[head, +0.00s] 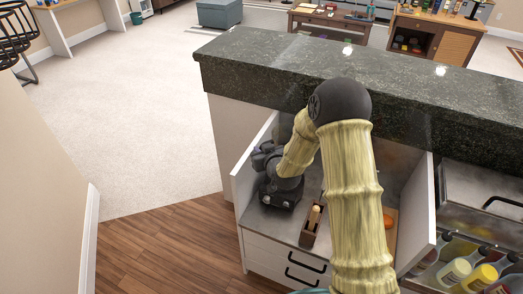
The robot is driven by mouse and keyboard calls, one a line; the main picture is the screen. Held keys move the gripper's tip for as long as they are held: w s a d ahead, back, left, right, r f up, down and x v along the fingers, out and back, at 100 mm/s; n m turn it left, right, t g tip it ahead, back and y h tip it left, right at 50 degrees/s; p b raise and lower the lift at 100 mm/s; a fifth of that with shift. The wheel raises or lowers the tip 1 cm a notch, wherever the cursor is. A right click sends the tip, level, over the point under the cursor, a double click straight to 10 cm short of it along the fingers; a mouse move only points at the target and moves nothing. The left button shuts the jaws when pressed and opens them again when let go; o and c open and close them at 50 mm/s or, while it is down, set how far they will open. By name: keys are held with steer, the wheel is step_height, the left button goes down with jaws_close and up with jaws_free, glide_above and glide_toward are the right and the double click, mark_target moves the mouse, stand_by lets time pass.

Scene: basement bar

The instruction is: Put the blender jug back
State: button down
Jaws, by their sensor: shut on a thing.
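My gripper (267,157) is at the left end of the counter's open compartment, small and partly hidden by my own wrist. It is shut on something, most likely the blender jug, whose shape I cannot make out. A dark base with small light knobs (281,198), which looks like the blender base, stands on the grey surface just below my wrist. I cannot tell whether the held thing touches the base.
A wooden box (312,224) stands right of the dark base. An orange item (387,221) shows behind my arm. White side panels (251,163) and the dark stone counter (300,65) bound the compartment. Bottles (473,273) stand lower right. The wooden floor (165,255) at left is clear.

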steer(key=c, duration=1.7)
jaws_free()
steer(key=shift+r, duration=0.1)
steer(key=b+v, duration=0.1)
steer(key=v, duration=1.1)
